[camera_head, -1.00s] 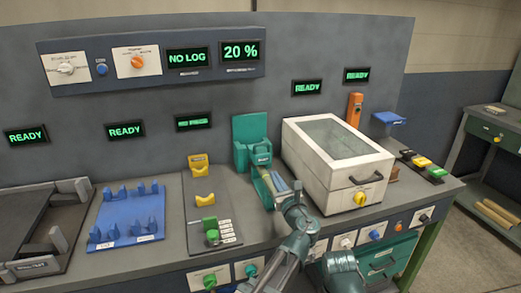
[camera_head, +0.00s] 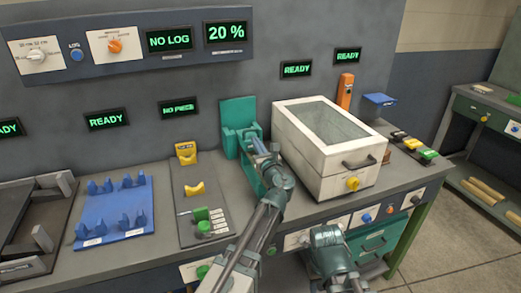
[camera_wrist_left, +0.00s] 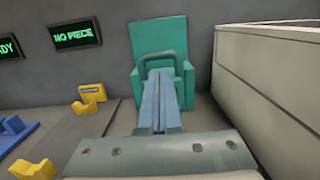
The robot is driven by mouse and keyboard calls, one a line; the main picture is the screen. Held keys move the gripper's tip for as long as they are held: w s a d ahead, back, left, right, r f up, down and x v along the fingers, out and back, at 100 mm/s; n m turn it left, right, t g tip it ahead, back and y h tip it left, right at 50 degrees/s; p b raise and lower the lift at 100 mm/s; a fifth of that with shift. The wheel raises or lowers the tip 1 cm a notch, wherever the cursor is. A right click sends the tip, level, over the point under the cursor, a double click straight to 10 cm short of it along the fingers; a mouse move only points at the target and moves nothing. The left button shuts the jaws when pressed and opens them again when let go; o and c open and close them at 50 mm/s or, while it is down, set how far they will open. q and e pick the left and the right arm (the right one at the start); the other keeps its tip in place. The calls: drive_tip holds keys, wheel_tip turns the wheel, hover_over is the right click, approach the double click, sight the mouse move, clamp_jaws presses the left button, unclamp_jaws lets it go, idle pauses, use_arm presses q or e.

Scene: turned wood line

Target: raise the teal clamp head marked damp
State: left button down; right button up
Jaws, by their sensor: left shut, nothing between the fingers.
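The teal clamp (camera_head: 238,114) stands against the back wall, left of the white box. It has a tall teal back block, and in the left wrist view (camera_wrist_left: 170,32) a darker teal loop handle (camera_wrist_left: 182,60) shows in front of that block. My left gripper (camera_head: 256,141) is at the front of the clamp. Its blue-grey fingers (camera_wrist_left: 157,74) are together, with tips at the loop and nothing visible between them. The fingers cover part of the clamp head, and I cannot read its damp mark. Whether the tips touch the handle is unclear.
The white box (camera_head: 355,164) with a glass lid stands close on the right. A grey board with a yellow cradle (camera_head: 194,189) and a blue rack (camera_head: 116,215) lie left. Displays read READY, and one (camera_wrist_left: 76,34) reads NO PIECE.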

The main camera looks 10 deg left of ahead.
use_arm(q)
drive_tip(key=shift+x, duration=1.2)
